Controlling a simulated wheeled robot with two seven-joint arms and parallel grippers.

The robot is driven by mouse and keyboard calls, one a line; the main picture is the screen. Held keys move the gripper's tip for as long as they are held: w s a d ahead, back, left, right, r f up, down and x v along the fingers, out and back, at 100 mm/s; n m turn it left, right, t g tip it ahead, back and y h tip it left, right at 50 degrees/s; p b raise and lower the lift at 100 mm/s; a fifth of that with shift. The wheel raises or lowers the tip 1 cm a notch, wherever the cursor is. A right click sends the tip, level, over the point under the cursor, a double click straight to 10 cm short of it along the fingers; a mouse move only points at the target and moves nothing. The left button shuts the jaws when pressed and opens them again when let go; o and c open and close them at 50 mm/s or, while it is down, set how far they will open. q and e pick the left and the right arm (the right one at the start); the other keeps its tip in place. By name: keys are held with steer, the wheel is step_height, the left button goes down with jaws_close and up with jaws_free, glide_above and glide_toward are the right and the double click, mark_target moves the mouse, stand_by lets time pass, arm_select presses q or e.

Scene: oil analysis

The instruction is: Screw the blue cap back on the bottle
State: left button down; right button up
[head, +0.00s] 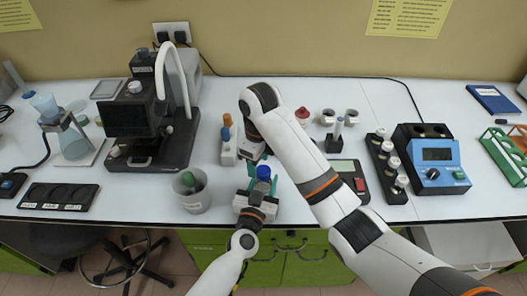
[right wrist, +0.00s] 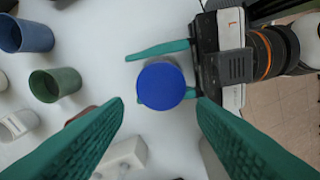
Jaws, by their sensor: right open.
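The blue cap (head: 263,172) shows at the front middle of the table, and from above in the right wrist view (right wrist: 160,86). The bottle under it is hidden by the cap and by my left gripper. My left gripper (head: 262,186) reaches in from the front, its teal fingers on either side below the cap, closed around the bottle's place. It also shows in the right wrist view (right wrist: 160,72). My right gripper (right wrist: 160,101) is open and empty, its fingertips spread on both sides of the cap, apart from it.
A grey beaker (head: 193,193) with a green item inside stands left of my grippers. A white holder (head: 228,150) is close behind. A scale (head: 349,175) and a blue device (head: 433,160) stand to the right. The table's front edge is close.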

steer(key=shift+w+a+r+n, duration=0.15)
steer(key=shift+r+n, duration=0.1)
steer(key=shift+n, duration=0.35)
steer(key=shift+w+a+r+n, duration=0.1)
steer(key=shift+r+n, duration=0.1)
steer(key=shift+n, duration=0.4)
steer(key=r+m, duration=0.1)
steer(key=m, duration=0.8)
steer(key=r+m, duration=0.2)
steer(key=m, duration=0.8)
steer(key=s+r+m, duration=0.1)
steer(key=r+m, duration=0.1)
steer(key=m, duration=0.7)
steer(key=shift+d+r+m, duration=0.1)
steer(key=shift+d+m, duration=0.25)
steer(key=shift+m, duration=0.05)
steer(key=n, duration=0.2)
steer(key=d+n, duration=0.1)
steer(key=n, duration=0.1)
steer(key=shift+s+n, duration=0.1)
steer(key=shift+n, duration=0.3)
